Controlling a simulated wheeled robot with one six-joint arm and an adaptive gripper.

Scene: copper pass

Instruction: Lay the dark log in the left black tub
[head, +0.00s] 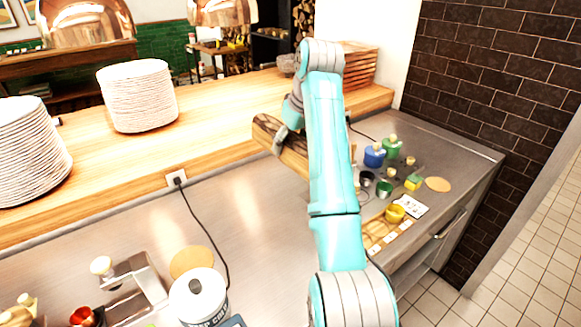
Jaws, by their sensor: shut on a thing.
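The dark log (265,131) is a brown piece of wood with rough bark, lying at a slant beside my teal arm. My gripper (281,138) is shut on it and holds it over the area where the wooden ledge meets the steel counter. My arm hides the log's right end. I cannot make out a large black tub; only small dark cups show at the right, partly beside my arm.
The steel counter (260,210) has a clear middle. Plate stacks (138,95) stand on the wooden ledge (205,115). A white canister (199,300) and a black cord are in front. Blue (374,156) and green pots stand right. Copper lamps hang above.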

